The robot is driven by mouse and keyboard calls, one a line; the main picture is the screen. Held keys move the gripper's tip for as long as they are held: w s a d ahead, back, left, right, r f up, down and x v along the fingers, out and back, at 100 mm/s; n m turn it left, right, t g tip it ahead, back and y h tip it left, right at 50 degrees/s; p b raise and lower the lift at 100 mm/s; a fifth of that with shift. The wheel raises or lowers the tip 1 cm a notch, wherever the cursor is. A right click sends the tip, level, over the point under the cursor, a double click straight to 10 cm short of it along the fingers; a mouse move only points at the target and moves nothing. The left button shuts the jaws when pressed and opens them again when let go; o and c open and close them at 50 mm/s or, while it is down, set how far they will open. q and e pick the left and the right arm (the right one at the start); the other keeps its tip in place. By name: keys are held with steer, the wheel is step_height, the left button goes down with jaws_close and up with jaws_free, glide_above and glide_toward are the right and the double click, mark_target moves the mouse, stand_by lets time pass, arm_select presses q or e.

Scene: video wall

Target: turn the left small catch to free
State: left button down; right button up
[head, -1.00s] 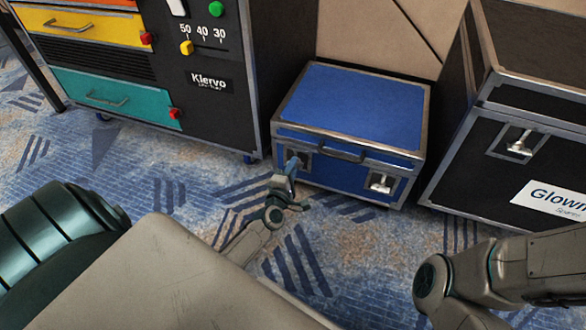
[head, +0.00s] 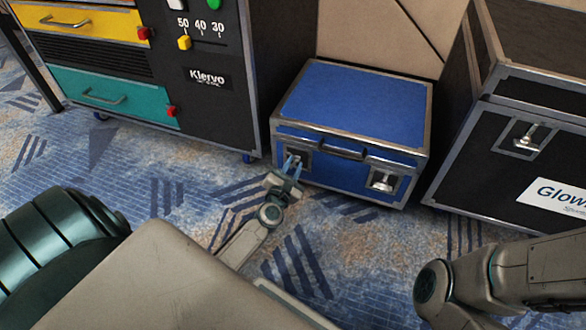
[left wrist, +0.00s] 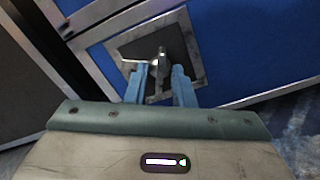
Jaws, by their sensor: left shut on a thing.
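The blue case (head: 350,105) with metal edges stands on the carpet, lid shut. Its left small catch shows in the left wrist view (left wrist: 160,62) as a metal piece on a dark recessed plate with a metal frame. My left gripper (head: 293,164) is at the front of the case, its blue fingers (left wrist: 159,80) on either side of the catch and shut on it. In the head view the fingers mostly hide this catch. The right catch (head: 382,180) is uncovered on the same front. My right gripper is out of view; only part of that arm shows.
A black cabinet (head: 208,118) with a yellow drawer (head: 85,24) and a teal drawer (head: 115,95) stands left of the case. A larger black case (head: 480,165) with its own catch (head: 523,138) stands close on the right. Carpet in front is clear.

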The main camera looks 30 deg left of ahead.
arm_select(q)
steer(key=n+b, duration=0.1)
steer(key=n, duration=0.4)
steer(key=shift+f, duration=0.1)
steer(key=shift+n+b, duration=0.3)
stand_by(0.4)
steer(key=c, duration=1.6)
jaws_free()
steer(key=shift+s, duration=0.15)
steer(key=v, duration=1)
steer(key=shift+s+d, duration=0.2)
steer(key=shift+s, duration=0.05)
